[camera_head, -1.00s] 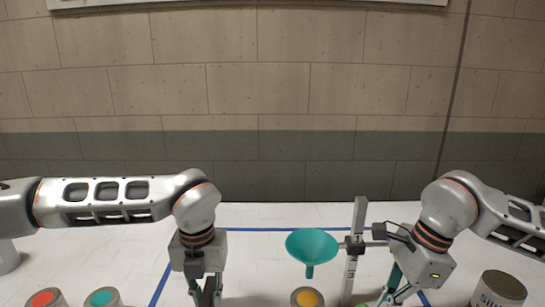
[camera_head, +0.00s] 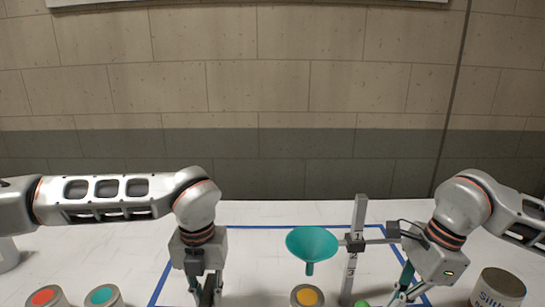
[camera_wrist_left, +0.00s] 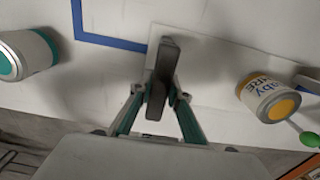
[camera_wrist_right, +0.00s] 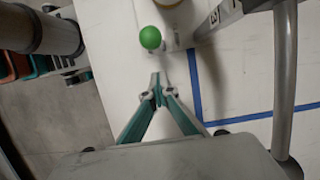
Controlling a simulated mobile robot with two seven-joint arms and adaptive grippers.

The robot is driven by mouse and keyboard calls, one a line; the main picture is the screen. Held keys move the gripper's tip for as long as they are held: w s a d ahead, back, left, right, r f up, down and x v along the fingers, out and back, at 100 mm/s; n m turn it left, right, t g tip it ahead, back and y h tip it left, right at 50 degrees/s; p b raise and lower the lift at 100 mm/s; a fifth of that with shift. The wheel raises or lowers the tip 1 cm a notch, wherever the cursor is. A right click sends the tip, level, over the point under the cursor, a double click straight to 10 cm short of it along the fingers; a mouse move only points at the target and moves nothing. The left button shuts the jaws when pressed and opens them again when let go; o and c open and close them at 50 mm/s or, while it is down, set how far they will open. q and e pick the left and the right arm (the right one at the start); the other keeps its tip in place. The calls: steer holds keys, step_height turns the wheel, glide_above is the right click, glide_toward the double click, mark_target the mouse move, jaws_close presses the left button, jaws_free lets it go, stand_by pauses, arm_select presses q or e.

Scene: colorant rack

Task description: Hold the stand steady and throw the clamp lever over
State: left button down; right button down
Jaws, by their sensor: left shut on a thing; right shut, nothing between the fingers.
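The stand's grey post (camera_head: 355,240) rises right of centre, with a teal funnel (camera_head: 312,245) held out to its left. The lever's green knob (camera_head: 362,303) shows at the bottom edge near the post; it is also in the right wrist view (camera_wrist_right: 150,37). My left gripper (camera_wrist_left: 160,92) is shut on a dark upright grip (camera_wrist_left: 163,70) over a pale plate (camera_wrist_left: 198,65). Its fingertips are partly cut off in the head view. My right gripper (camera_wrist_right: 158,92) is shut and empty, apart from the knob, to its right in the head view.
A yellow-topped can (camera_head: 307,297) stands below the funnel. A red-topped can (camera_head: 46,297) and a teal-topped can (camera_head: 104,297) stand at left, a larger can (camera_head: 498,289) at right. Blue tape (camera_head: 250,227) marks the white table. The table behind the funnel is clear.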

steer(key=shift+d, duration=0.3)
steer(key=c, duration=2.4)
jaws_free()
steer(key=shift+o, duration=0.2)
